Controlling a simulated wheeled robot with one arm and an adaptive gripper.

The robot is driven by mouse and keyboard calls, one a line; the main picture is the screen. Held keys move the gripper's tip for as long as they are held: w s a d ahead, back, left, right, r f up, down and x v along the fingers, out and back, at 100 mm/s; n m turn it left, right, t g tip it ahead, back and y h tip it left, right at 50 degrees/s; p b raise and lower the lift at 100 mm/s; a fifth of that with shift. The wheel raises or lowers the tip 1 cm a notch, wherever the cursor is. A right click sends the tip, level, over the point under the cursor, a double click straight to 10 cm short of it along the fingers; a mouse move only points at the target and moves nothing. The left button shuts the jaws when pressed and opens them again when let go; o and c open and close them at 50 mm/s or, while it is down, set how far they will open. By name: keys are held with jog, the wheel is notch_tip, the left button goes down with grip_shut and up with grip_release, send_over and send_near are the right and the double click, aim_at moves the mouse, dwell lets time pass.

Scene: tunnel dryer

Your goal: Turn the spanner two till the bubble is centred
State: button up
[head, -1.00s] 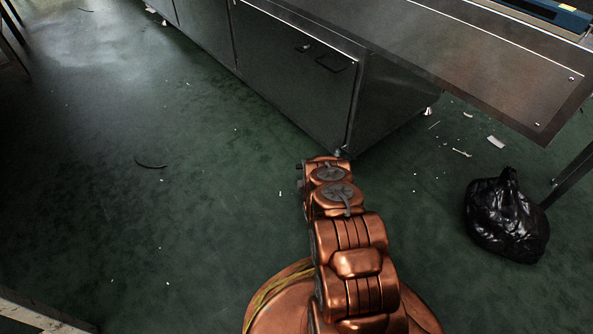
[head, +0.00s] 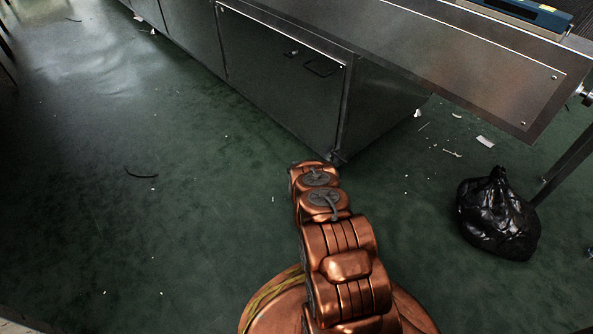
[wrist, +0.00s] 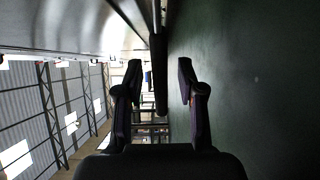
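A blue bar-shaped instrument (head: 522,14), which looks like a spirit level, lies on the steel machine top at the upper right of the head view. Its bubble cannot be read. I cannot make out a spanner for certain in either view. A small dark part shows at the lower corner of the steel cabinet (head: 285,75), just beyond my arm's end; I cannot tell what it is. In the wrist view my gripper (wrist: 160,72) is open with its two dark fingers apart. A dark bar (wrist: 160,45) shows between and beyond them, and nothing is visibly held.
A black rubbish bag (head: 497,215) sits on the green floor at the right, beside a slanting dark leg (head: 567,165). A steel ledge (head: 490,65) overhangs at the upper right. Pale scraps (head: 485,141) lie below it. The floor at left is mostly clear.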

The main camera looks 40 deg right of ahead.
jog(key=shift+s+a, duration=0.1)
jog(key=shift+s, duration=0.05)
jog(key=v, duration=0.8)
jog(key=shift+s+a, duration=0.1)
jog(key=shift+s, duration=0.15)
jog(key=shift+v, duration=0.85)
jog(key=shift+s+a, duration=0.3)
jog(key=shift+s, duration=0.3)
